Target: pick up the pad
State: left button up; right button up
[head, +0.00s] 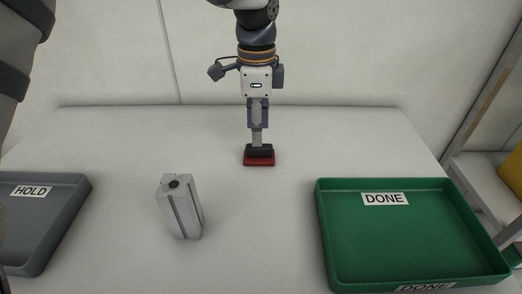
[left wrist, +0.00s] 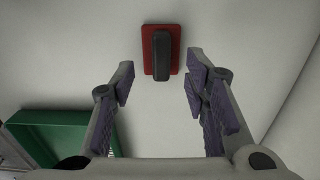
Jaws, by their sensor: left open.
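The pad (head: 259,161) is a red block with a black handle on top, lying flat near the middle of the table. It also shows in the left wrist view (left wrist: 175,65), top centre, its handle upright in the picture. My left gripper (head: 257,138) points straight down, its tips just above or at the handle; the head view does not show whether they touch. In the left wrist view the left gripper (left wrist: 158,82) is open and empty, and the pad appears beyond the gap between its fingers. My right gripper is not in view.
A grey metal block (head: 180,210) stands upright left of the pad. A grey HOLD tray (head: 62,215) is at the left edge. A green DONE tray (head: 331,240) is at the right, also in the left wrist view (left wrist: 65,117). The table (head: 130,140) around the pad is clear.

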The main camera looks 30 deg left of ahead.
pick_arm(q)
jog(key=f, duration=0.5)
jog(key=shift+a+f, duration=0.2)
jog(key=shift+f, duration=0.1)
grip_shut()
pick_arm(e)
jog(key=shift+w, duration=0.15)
pick_arm(q)
jog(key=shift+r, duration=0.1)
jog(key=shift+r, duration=0.3)
jog(key=r, duration=0.3)
jog(key=shift+s+d+r, duration=0.15)
jog(key=shift+s+r, duration=0.05)
jog(key=shift+r, duration=0.05)
jog(key=s+d+r+p, duration=0.2)
jog(key=s+d+r, duration=0.4)
jog(key=s, duration=0.5)
notch_tip(320, 180, up, 3)
jog(key=shift+s+d+f, duration=0.1)
jog(key=shift+s+d, duration=0.25)
jog(key=shift+d, duration=0.05)
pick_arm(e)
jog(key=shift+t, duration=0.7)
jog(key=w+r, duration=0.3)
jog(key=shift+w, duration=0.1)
